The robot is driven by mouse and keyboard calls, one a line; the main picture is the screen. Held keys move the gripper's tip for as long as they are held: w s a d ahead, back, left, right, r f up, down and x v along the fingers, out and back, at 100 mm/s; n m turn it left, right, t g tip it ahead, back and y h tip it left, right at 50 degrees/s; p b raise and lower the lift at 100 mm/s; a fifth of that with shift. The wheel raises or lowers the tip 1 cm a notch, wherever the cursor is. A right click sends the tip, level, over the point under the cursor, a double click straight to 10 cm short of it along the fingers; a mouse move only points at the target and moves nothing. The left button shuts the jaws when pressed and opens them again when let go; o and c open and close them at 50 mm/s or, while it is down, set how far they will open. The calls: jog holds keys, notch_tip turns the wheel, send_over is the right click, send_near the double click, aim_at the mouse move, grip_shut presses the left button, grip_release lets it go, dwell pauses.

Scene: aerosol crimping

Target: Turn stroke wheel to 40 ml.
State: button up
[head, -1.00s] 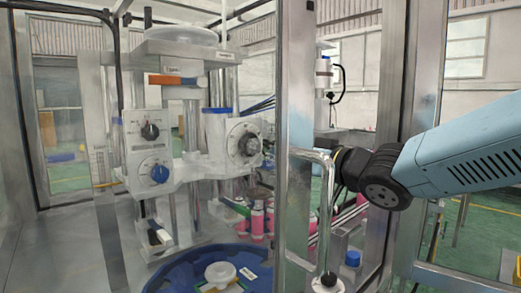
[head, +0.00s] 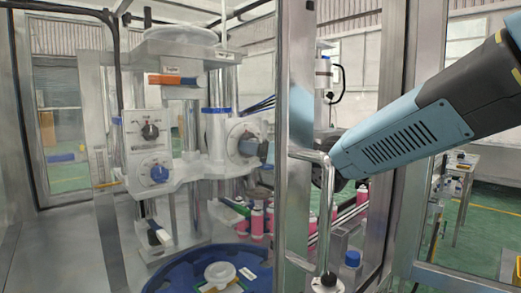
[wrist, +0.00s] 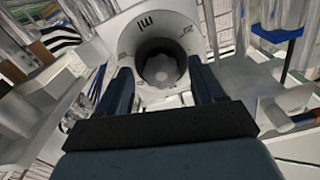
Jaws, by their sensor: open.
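The stroke wheel (head: 237,134) is a round white dial on the right side of the white machine, partly covered by my gripper in the head view. In the wrist view the white dial (wrist: 170,22) shows "ml" and "20" markings, tilted in the picture. A dark ring with a grey lobed knob (wrist: 160,70) is at its middle. My gripper (wrist: 161,73) is open, one dark finger on each side of the knob; contact cannot be told. In the head view the gripper (head: 255,147) is at the wheel, and the door frame hides part of my arm behind it.
A metal door frame (head: 295,90) with a bent handle (head: 326,200) stands in front of my arm. A control box with knobs (head: 150,150) is left of the wheel. A blue round table (head: 175,280) lies below, with pink cans (head: 257,222) behind it.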

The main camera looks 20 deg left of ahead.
jog(key=shift+c, duration=0.5)
jog(key=c, duration=1)
jog(key=shift+o, duration=0.2)
jog(key=shift+n, duration=0.4)
jog(key=n, duration=1.1)
jog(key=shift+f, duration=0.1)
jog(key=o, duration=1.1)
jog(key=shift+c, duration=0.2)
